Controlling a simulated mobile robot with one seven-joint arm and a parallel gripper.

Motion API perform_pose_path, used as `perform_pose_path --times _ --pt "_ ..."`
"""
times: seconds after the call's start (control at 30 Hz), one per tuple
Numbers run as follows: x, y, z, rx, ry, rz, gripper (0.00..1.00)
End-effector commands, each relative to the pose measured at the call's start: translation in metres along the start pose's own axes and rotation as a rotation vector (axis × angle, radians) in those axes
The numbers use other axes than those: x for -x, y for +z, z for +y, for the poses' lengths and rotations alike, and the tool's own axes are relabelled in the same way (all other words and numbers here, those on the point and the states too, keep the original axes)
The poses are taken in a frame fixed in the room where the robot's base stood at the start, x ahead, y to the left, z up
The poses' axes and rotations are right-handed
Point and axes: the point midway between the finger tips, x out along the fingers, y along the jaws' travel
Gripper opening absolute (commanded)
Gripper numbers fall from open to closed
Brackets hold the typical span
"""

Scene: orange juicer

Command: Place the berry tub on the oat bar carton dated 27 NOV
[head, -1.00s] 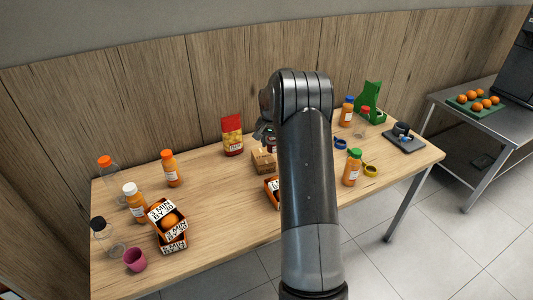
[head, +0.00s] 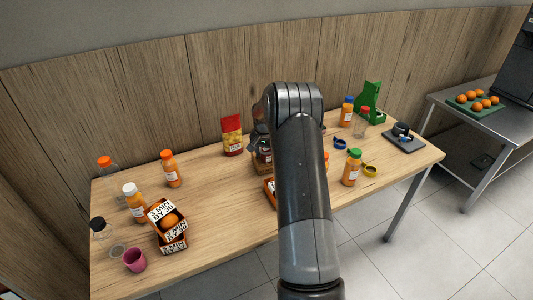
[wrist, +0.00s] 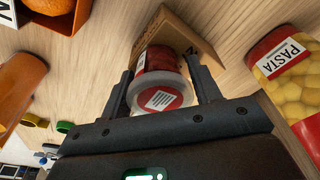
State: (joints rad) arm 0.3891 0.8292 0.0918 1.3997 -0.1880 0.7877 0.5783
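The berry tub (wrist: 158,92) is a small red tub with a pale rim and a red lid with a white label. In the wrist view it is between the two fingers of my gripper (wrist: 158,64), which appear closed on its sides. The brown cardboard carton (wrist: 180,30) is directly beyond the tub; only a bit of dark print shows, and its date cannot be read. In the head view my gripper (head: 263,140) is over the carton (head: 261,168), mostly hidden by my arm. I cannot tell whether the tub touches the carton.
A red pasta bag (wrist: 290,75) stands close to the carton, also in the head view (head: 232,136). An orange crate (head: 269,190) is in front of the carton.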

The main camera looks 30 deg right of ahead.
Motion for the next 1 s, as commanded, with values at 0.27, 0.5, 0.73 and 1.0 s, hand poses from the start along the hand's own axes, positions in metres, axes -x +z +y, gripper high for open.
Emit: perform_pose_path --times 0.27,0.5,0.73,1.0 --pt "0.0 0.0 0.0 0.0 0.0 0.0 0.76" --pt "0.004 -0.001 0.0 0.0 0.0 0.001 0.76" --pt "0.039 -0.001 0.0 -0.001 -0.002 0.003 0.76" --pt "0.096 -0.001 0.0 0.0 -0.001 0.002 0.76"
